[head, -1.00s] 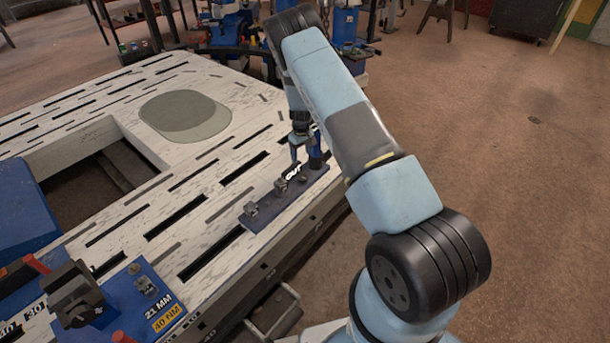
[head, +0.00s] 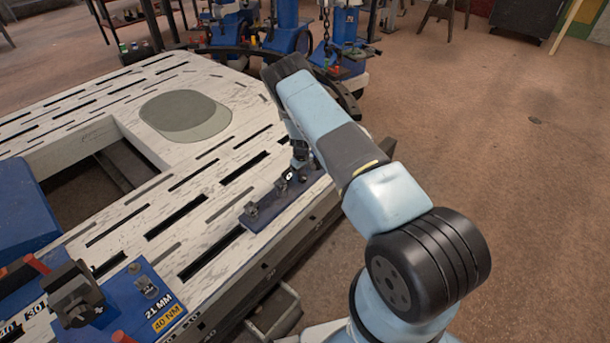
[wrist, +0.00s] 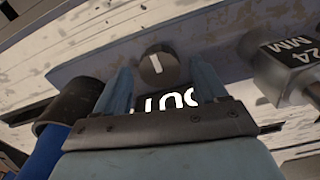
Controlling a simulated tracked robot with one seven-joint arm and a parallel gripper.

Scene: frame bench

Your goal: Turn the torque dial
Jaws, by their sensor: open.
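The dial, a round dark knob (wrist: 151,72) with a white line on its face, shows in the wrist view, standing on a blue-grey plate (wrist: 85,68). My gripper (wrist: 163,70) is open. Its two fingers stand to the left and right of the knob with gaps on both sides, and no contact shows. In the head view my gripper (head: 297,174) is low over the far part of the blue plate (head: 270,214), and my arm hides most of it. The dial cannot be made out there.
A block marked 24 MM (wrist: 283,62) stands right of my fingers, and a blue cylinder with a dark top (wrist: 72,108) stands left. An upside-down white-lettered label (wrist: 172,101) lies below the knob. A cap (head: 185,115) lies on the slotted bench (head: 120,200).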

